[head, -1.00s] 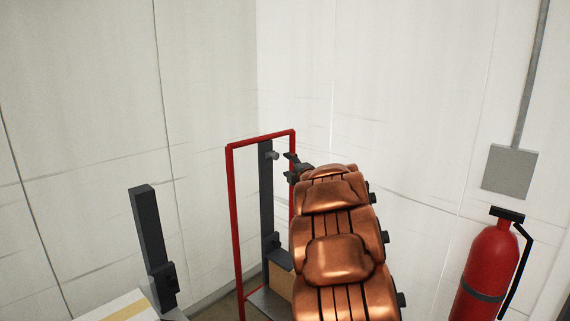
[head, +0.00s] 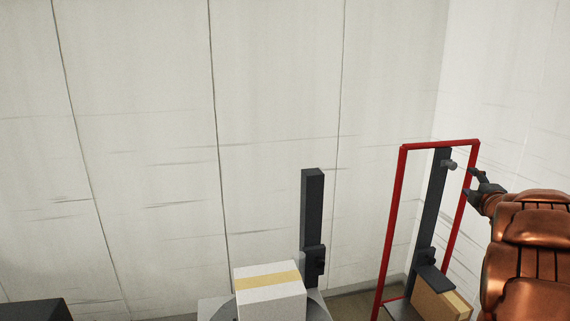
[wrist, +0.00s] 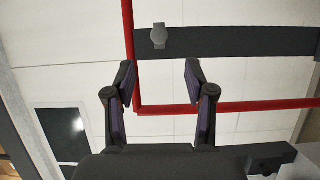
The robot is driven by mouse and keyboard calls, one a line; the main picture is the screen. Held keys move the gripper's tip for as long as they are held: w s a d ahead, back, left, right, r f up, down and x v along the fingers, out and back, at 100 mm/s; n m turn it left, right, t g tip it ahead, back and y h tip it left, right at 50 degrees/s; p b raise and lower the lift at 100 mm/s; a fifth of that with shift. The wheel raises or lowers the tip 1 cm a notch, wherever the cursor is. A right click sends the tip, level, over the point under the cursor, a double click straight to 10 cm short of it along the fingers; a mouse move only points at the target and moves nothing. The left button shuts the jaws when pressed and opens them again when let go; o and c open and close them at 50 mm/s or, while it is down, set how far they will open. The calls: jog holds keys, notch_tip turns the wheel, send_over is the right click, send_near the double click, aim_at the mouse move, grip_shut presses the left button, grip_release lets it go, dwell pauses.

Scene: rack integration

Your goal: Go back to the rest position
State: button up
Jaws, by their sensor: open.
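My gripper (head: 479,182) is in the right part of the head view, at the end of my copper-coloured arm. It is open and empty, close to the upper part of a red frame (head: 402,205). In the wrist view my gripper (wrist: 160,82) has its two fingers spread, with nothing between them.
A cardboard box (head: 440,300) sits low by the red frame. A white box with a yellow stripe (head: 270,290) rests on a grey round surface, with another dark post (head: 313,220) behind it. A dark object (head: 35,311) is at the lower left. Pale walls stand behind.

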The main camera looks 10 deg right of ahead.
jog(key=s+a+f+m+g+y, duration=0.1)
jog(key=s+a+f+m+g, duration=0.4)
jog(key=a, duration=0.4)
jog(key=s+a+f+m+g, duration=0.3)
jog(key=s+a+f+m, duration=0.1)
jog(key=s+a, duration=0.4)
jog(key=s+a+f+m+g+y, duration=0.1)
jog(key=s+a+f+m+g, duration=0.35)
jog(key=a, duration=0.55)
jog(key=s+a+f+g+y, duration=0.2)
jog(key=s+a+g, duration=0.1)
jog(key=s+a, duration=0.6)
jog(key=s+a+f+g+y, duration=0.2)
jog(key=s+a, duration=0.8)
jog(key=s, duration=0.5)
jog(key=shift+f+g, duration=0.65)
jog(key=shift+a+m, duration=0.1)
jog(key=shift+m, duration=0.15)
